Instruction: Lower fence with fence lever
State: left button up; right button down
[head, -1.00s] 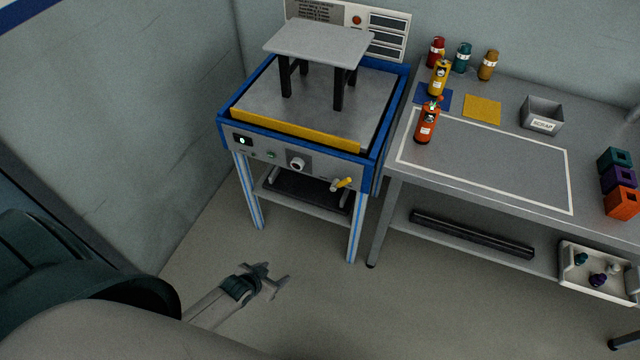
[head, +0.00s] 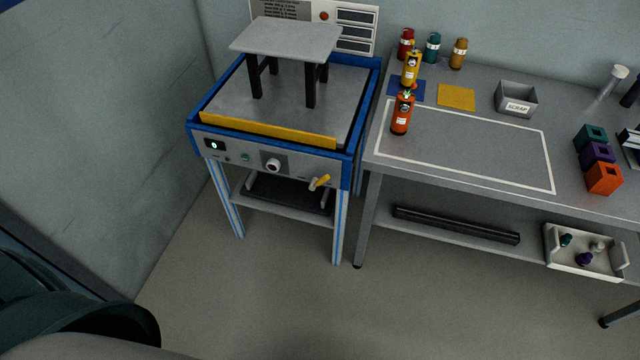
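The blue-framed test machine (head: 262,150) stands against the back wall, left of the workbench. A yellow fence (head: 267,131) runs along the front edge of its top and stands raised above the deck. The fence lever (head: 320,182), with a yellow handle, sits at the right of the front panel. A grey stool-like chair (head: 287,40) with dark legs stands on the deck. Neither gripper shows in the head view, and nothing touches the lever.
The workbench (head: 460,180) on the right holds several bottles, a scrap bin (head: 516,99), a yellow pad (head: 456,96) and coloured blocks (head: 598,155). A white tray (head: 584,250) and a black bar (head: 455,225) lie on its lower shelf. The floor in front is clear.

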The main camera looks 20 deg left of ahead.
aim_at(320, 181)
jog(key=u, duration=0.85)
jog(key=i+l+u, duration=0.15)
jog(key=l+u, duration=0.2)
jog(key=i+l+u, duration=0.1)
jog(key=l+u, duration=0.7)
jog(key=l, duration=0.6)
jog(key=i+l+u, duration=0.1)
jog(key=l, duration=0.55)
